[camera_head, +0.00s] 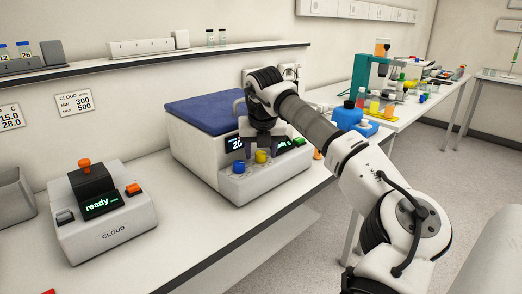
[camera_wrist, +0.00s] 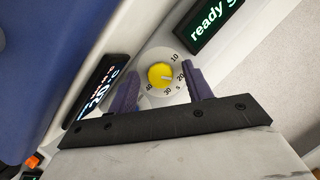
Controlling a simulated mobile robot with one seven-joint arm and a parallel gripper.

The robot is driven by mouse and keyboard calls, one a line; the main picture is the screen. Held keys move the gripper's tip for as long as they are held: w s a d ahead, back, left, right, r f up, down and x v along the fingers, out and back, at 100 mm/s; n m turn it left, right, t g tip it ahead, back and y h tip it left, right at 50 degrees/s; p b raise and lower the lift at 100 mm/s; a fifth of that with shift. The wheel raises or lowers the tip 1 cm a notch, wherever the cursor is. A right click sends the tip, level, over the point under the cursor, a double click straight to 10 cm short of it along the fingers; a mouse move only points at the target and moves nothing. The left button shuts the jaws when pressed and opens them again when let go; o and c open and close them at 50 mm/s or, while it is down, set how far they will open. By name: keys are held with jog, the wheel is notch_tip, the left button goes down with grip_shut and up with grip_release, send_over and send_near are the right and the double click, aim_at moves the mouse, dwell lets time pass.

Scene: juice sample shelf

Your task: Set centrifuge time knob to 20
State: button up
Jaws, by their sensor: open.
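The centrifuge (camera_head: 208,152) is a white box with a blue lid and dark displays on its sloped front. Its yellow knob (camera_head: 262,156) sits right of a blue knob (camera_head: 239,167). In the wrist view the yellow knob (camera_wrist: 160,75) is at the centre of a white dial (camera_wrist: 170,58) marked 10, 20, 30, 40 and s. I cannot read its pointer surely. My gripper (camera_wrist: 161,78) is open, with one purple finger on each side of the knob; contact is not visible. In the head view my gripper (camera_head: 262,144) is at the front panel, partly hiding the displays.
A display reading ready (camera_wrist: 213,28) is beside the dial; another display (camera_wrist: 97,95) is on the other side. A CLOUD device (camera_head: 105,215) with an orange knob stands left on the bench. The front bench strip is clear.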

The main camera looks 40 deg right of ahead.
jog(key=p+v, duration=0.5)
jog(key=v, duration=0.8)
jog(key=shift+s+r, duration=0.2)
jog(key=shift+r, duration=0.15)
jog(key=shift+f, duration=0.1)
